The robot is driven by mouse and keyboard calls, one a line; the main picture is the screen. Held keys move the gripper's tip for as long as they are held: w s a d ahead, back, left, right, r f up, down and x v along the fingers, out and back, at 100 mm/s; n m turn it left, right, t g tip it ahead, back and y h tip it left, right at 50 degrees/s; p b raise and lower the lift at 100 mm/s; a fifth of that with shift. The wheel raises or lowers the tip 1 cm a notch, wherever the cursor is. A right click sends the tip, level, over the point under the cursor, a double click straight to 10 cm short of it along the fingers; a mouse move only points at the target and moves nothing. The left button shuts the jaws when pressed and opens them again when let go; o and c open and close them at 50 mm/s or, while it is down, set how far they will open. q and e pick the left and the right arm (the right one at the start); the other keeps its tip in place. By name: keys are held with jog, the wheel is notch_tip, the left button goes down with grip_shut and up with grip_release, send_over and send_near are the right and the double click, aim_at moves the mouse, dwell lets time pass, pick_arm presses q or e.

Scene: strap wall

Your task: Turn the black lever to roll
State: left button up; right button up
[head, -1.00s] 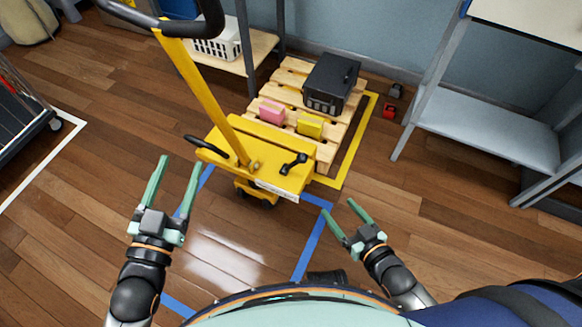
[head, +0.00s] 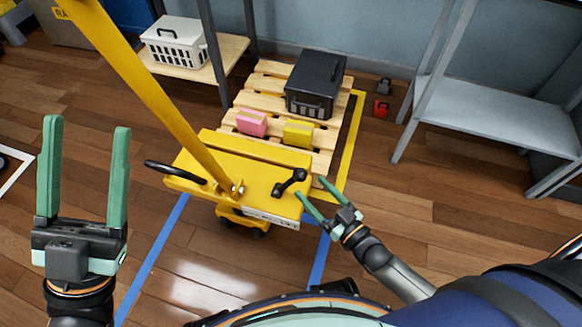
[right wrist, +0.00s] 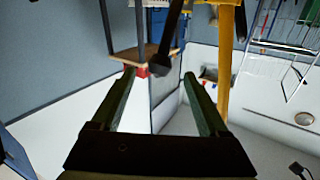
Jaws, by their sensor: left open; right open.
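The black lever (head: 290,182) sits on the right part of the yellow pallet truck's top (head: 246,190), its knobbed end pointing up and right. My right gripper (head: 311,189) is open and empty, its fingertips just right of the lever, apart from it in the head view. In the right wrist view, a dark bar with a blunt end (right wrist: 166,60), likely the lever, shows just beyond and between the open fingers (right wrist: 158,75). My left gripper (head: 88,126) is open and empty at the left, away from the truck.
The yellow pole (head: 150,95) rises from the truck, with a black handle (head: 175,171) left of it. Behind is a wooden pallet (head: 265,97) with a black case (head: 315,85), pink box (head: 251,122) and yellow box (head: 298,132). A grey shelf (head: 480,125) stands right.

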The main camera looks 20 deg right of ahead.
aim_at(290, 182)
jog(key=b+x, duration=0.2)
jog(key=x, duration=0.7)
grip_shut()
dwell(0.5)
dwell(0.7)
